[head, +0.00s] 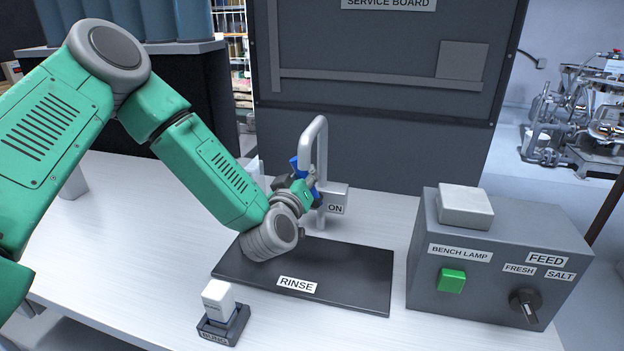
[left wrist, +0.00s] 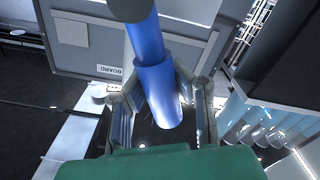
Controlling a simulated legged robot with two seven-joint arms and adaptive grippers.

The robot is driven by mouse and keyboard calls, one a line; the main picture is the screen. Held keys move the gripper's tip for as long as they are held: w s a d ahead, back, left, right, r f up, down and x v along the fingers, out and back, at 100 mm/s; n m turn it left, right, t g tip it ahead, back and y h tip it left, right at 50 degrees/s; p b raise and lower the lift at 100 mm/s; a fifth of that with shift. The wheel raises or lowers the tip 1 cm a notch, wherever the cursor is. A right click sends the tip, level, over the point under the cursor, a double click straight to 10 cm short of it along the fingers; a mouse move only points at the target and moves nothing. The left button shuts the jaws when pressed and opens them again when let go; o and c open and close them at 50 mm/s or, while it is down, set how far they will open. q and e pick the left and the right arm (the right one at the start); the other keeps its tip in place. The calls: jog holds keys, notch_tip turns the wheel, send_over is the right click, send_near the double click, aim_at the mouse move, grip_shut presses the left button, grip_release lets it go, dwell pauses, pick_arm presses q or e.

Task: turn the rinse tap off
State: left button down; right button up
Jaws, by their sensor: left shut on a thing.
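The rinse tap (head: 319,140) is a pale grey curved spout standing at the back of the dark rinse mat (head: 350,270). A small block beside its base carries an ON label (head: 335,208). My left gripper (head: 303,186) is at the tap, shut on its blue handle (head: 294,164). In the left wrist view the blue handle (left wrist: 152,75) runs between the two fingers of my left gripper (left wrist: 162,100). In the head view my wrist and fingers hide much of the handle. My right gripper is not in view.
A grey control box (head: 490,265) with bench lamp and feed controls stands at the right. A small white block (head: 218,299) in a dark holder sits at the front. The dark service board (head: 380,130) rises behind the tap. The white bench (head: 160,240) is clear at left.

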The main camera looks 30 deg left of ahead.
pick_arm(q)
jog(key=shift+s+a+f+n+b, duration=0.2)
jog(key=shift+a+f+n+b, duration=0.15)
jog(key=shift+f+n, duration=0.3)
jog(key=shift+s+a+f+n+b, duration=0.25)
jog(key=shift+f+n+b, duration=0.15)
jog(key=shift+n, duration=0.35)
jog(key=c, duration=1.3)
grip_release()
jog(key=shift+w, duration=0.1)
jog(key=shift+w+r, duration=0.1)
jog(key=shift+r, duration=0.05)
jog(key=shift+a, duration=0.1)
jog(key=v, duration=1.2)
jog(key=shift+a, duration=0.1)
